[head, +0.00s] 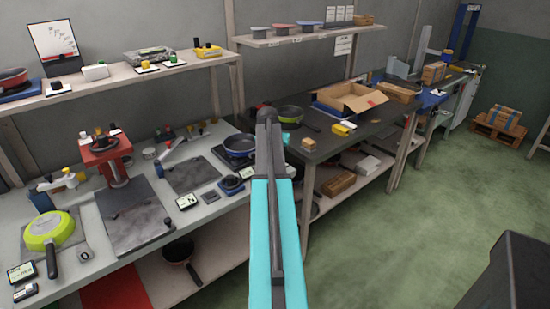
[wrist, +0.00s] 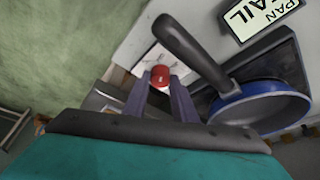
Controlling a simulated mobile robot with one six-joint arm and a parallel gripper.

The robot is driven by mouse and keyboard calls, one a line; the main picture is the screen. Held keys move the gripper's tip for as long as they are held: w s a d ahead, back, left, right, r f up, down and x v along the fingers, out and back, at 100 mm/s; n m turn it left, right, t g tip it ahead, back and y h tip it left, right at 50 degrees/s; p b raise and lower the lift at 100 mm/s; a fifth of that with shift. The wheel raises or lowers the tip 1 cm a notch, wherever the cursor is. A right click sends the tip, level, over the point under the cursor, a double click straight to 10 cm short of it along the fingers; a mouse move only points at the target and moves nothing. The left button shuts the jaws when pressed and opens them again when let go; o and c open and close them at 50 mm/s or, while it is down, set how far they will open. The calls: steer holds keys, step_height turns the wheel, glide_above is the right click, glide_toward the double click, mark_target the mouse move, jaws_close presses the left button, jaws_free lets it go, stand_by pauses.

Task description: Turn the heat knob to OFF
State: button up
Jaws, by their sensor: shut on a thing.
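A red knob-like piece (wrist: 160,79) with a small pale mark shows between my two fingers in the wrist view; I take it for the heat knob. My gripper (wrist: 159,82) is shut on it. The fingers hide its sides, and I cannot read its setting. A blue pan (wrist: 235,106) with a dark handle sits on a dark hot plate (wrist: 291,67) to the right of the fingers. The pan also shows in the head view (head: 238,143), left of my arm. My arm hides the knob and fingertips there.
A sign (wrist: 262,14) with "PAN" and "AIL" legible stands beyond the pan handle. A green pan (head: 50,231) and a red press (head: 107,150) stand on the left bench. An open cardboard box (head: 349,98) is on the dark bench.

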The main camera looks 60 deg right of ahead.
steer(key=shift+d+r+n+t, duration=0.1)
steer(key=shift+n+t, duration=0.4)
steer(key=shift+n, duration=0.7)
steer(key=o, duration=1)
steer(key=shift+o, duration=0.2)
steer(key=shift+s, duration=0.1)
steer(key=b+v, duration=0.1)
steer(key=v, duration=1.2)
steer(key=shift+r, duration=0.35)
steer(key=shift+s, duration=0.1)
